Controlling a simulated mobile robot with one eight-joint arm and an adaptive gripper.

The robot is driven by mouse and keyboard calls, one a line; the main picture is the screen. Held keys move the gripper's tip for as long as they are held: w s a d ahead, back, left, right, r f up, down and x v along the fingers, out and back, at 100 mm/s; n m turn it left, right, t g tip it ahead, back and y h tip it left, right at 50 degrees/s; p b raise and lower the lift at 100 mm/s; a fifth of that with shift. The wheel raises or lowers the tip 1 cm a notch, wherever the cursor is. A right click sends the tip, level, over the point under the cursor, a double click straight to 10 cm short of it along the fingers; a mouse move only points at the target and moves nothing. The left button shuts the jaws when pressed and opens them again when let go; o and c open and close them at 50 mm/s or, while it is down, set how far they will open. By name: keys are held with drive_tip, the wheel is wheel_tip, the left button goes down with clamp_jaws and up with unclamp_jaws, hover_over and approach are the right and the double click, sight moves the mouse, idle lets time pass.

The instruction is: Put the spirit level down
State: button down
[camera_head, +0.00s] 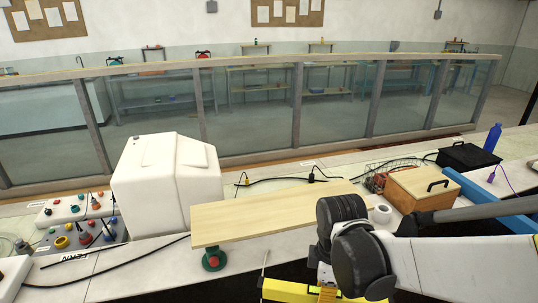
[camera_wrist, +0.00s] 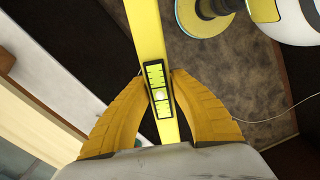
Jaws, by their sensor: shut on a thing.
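The spirit level is a yellow bar (camera_wrist: 148,30) with a black-framed vial window, running up the middle of the wrist view. My gripper (camera_wrist: 162,80) is shut on it, one orange finger on each side of the window. In the head view the yellow level (camera_head: 288,290) shows at the bottom edge, left of my gripper's wrist. Its far parts and the fingers are cut off there. In the wrist view the level is above a dark and brownish floor, beside the pale bench edge. I cannot tell its exact height.
A wooden board (camera_head: 275,212) lies across the bench, raised at its left end on a green foot. A white box (camera_head: 165,180) stands left of it, a control panel (camera_head: 80,230) farther left. A wooden box (camera_head: 422,188) and black case (camera_head: 467,157) stand right. The glass flume (camera_head: 250,105) runs behind.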

drive_tip(key=w+d+f+m+b, duration=0.2)
drive_tip(key=w+f+m+b, duration=0.1)
drive_tip(key=f+m+b, duration=0.2)
drive_tip(key=w+d+f+m+b, duration=0.2)
drive_tip(key=f+m+b, duration=0.3)
drive_tip(key=f, duration=0.4)
drive_tip(key=w+d+f+m+b, duration=0.2)
drive_tip(key=w+f+m+b, duration=0.2)
drive_tip(key=f, duration=0.4)
drive_tip(key=shift+d+m+b, duration=0.25)
drive_tip(key=shift+m+b, duration=0.55)
drive_tip(key=shift+m, duration=0.1)
